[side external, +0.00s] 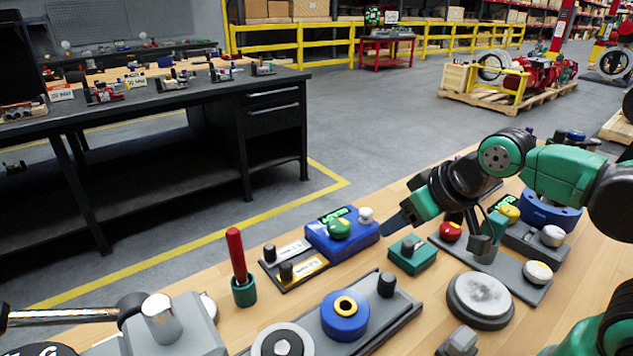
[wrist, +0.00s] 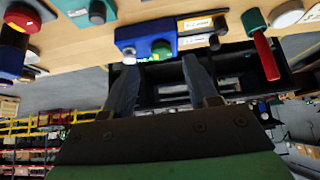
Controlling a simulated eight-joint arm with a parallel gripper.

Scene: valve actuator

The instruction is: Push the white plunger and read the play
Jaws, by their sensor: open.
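A blue box (side external: 343,236) with a lit green display carries a green dome button (side external: 340,228) and a white-grey knob (side external: 366,214), which looks like the white plunger. The box (wrist: 138,34) also shows in the wrist view, with the white knob (wrist: 128,56) beside the green button (wrist: 161,50). My gripper (side external: 388,228) is just right of the box in the side view, apart from the knob as far as I can tell. In the wrist view my gripper (wrist: 159,64) is open and empty, its fingers spread below the box. The display's reading is too small to read.
A green block (side external: 412,257) with a black knob stands beside the gripper. A red-handled tool (side external: 238,262) stands upright left of the box. A grey base (side external: 490,262) with red and white buttons lies right. A blue ring (side external: 345,316) sits on a grey plate in front.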

